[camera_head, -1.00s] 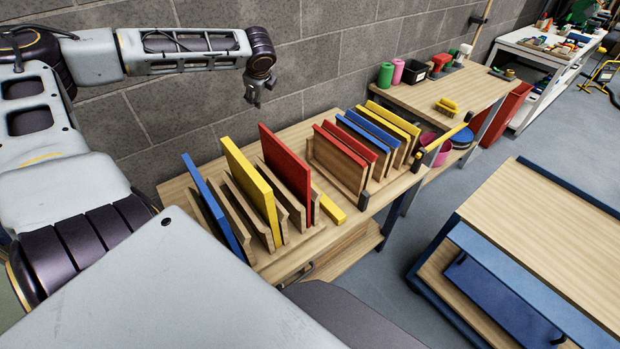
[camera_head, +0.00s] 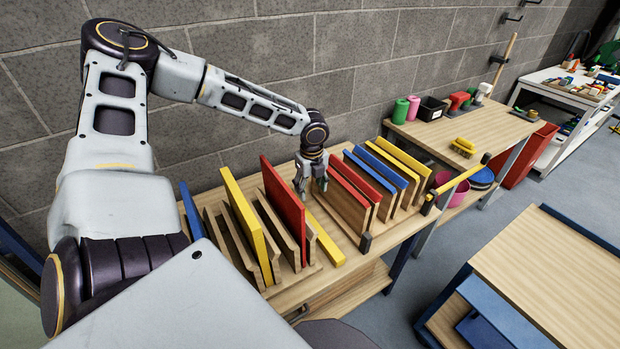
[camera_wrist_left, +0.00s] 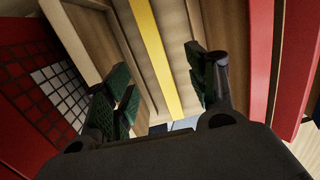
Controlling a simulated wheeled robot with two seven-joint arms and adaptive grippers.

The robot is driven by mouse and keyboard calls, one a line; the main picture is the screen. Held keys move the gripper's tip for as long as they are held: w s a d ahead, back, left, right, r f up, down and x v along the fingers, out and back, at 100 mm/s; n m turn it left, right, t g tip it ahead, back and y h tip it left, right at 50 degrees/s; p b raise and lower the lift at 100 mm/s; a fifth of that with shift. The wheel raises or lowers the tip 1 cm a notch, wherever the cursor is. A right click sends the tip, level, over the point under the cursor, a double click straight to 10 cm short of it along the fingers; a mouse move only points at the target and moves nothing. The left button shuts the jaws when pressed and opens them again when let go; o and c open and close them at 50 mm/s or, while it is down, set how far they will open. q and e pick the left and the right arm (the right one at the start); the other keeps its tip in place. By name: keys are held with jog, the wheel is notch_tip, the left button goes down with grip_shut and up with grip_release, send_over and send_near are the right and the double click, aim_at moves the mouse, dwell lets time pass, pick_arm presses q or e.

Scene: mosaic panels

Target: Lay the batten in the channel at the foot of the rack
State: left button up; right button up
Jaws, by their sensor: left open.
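The batten, a thin yellow bar (camera_head: 329,243), lies on the wooden bench between the left rack (camera_head: 229,236) and the right rack (camera_head: 327,209). Its far part is hidden behind a red panel and my gripper in the head view. My left gripper (camera_head: 311,188) points down into the gap between the racks, above the batten's far part. In the left wrist view the open green-padded fingers (camera_wrist_left: 162,88) stand either side of the yellow batten (camera_wrist_left: 157,55), with space on both sides. I cannot make out the channel clearly. My right gripper is not in view.
A red panel (camera_head: 283,207) stands close left of my gripper, and more red panels (camera_head: 350,181) stand close right. The left rack also holds a yellow panel (camera_head: 245,219). A black-ended yellow bar (camera_head: 462,182) is at the bench's right end. The block wall is behind.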

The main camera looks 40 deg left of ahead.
pick_arm(q)
jog(key=shift+s+d+f+g+h, duration=0.25)
jog(key=shift+s+d+f, duration=0.15)
jog(key=shift+d, duration=0.15)
jog(key=shift+s+d+f+g+h, duration=0.15)
jog(key=shift+s+d+f+h, duration=0.15)
jog(key=shift+d, duration=0.2)
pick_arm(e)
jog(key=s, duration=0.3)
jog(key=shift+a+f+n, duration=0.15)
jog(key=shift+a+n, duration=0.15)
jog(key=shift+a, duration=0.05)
pick_arm(q)
jog(key=shift+r, duration=0.1)
